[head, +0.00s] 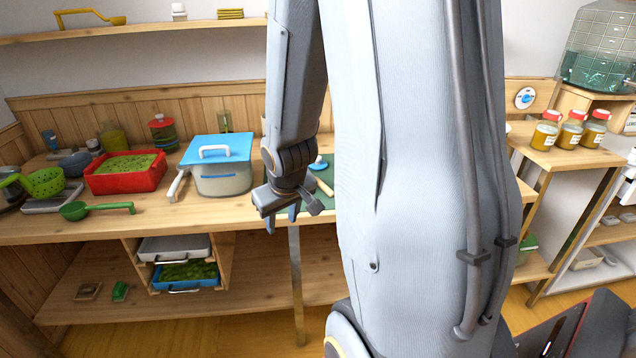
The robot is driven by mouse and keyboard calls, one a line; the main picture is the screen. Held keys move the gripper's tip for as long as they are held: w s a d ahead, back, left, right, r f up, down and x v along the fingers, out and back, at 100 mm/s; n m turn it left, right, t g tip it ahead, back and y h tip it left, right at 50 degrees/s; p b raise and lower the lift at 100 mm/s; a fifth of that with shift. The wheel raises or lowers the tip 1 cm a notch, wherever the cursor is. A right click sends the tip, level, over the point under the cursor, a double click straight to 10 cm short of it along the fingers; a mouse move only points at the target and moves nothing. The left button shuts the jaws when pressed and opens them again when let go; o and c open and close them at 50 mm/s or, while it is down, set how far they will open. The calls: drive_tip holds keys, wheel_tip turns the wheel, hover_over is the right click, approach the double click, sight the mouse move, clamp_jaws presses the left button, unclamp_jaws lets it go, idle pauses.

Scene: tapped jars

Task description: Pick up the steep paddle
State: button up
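I cannot tell for sure which thing is the steep paddle. A wooden handle (324,187) and a small blue piece (318,165) lie on the green mat (328,172), partly hidden by my arm; whether they are one tool is unclear. A green ladle (97,210) lies at the counter's front left, and a yellow ladle (90,17) lies on the upper shelf. My gripper (281,220) points down near the counter's front edge, left of the mat. Its fingers look apart, with nothing seen between them.
A lidded pot (222,180) with a blue lid and a side handle stands left of my gripper. A red tray (126,185) of green bits and a green strainer (44,182) are farther left. Red-lidded jars (571,133) stand on the right-hand stand. My arm hides the middle.

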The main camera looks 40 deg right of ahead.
drive_tip(key=w+d+f+t+b, duration=0.1)
drive_tip(key=w+d+f+t, duration=0.1)
drive_tip(key=d, duration=0.5)
drive_tip(key=w+d+f+t+b, duration=0.1)
drive_tip(key=w+d+f+t, duration=0.15)
drive_tip(key=d, duration=0.45)
drive_tip(key=m+t+b, duration=0.1)
drive_tip(key=t, duration=0.3)
approach(329, 189)
drive_tip(key=shift+w+a+f+g+h, duration=0.25)
drive_tip(key=shift+w+a+f+h, duration=0.15)
drive_tip(key=shift+w+a+f, duration=0.3)
drive_tip(key=shift+s+d+r, duration=0.1)
drive_tip(key=shift+d, duration=0.55)
drive_tip(key=shift+w+r+p+x, duration=0.1)
drive_tip(key=shift+r+p+x, duration=0.05)
drive_tip(key=shift+x, duration=1.1)
drive_tip(key=shift+w+r+p+x, duration=0.1)
drive_tip(key=shift+p+x, duration=0.05)
drive_tip(key=shift+x, duration=1.05)
drive_tip(key=shift+r+p+x, duration=0.15)
drive_tip(key=shift+x, duration=1.1)
drive_tip(key=shift+a, duration=0.15)
clamp_jaws()
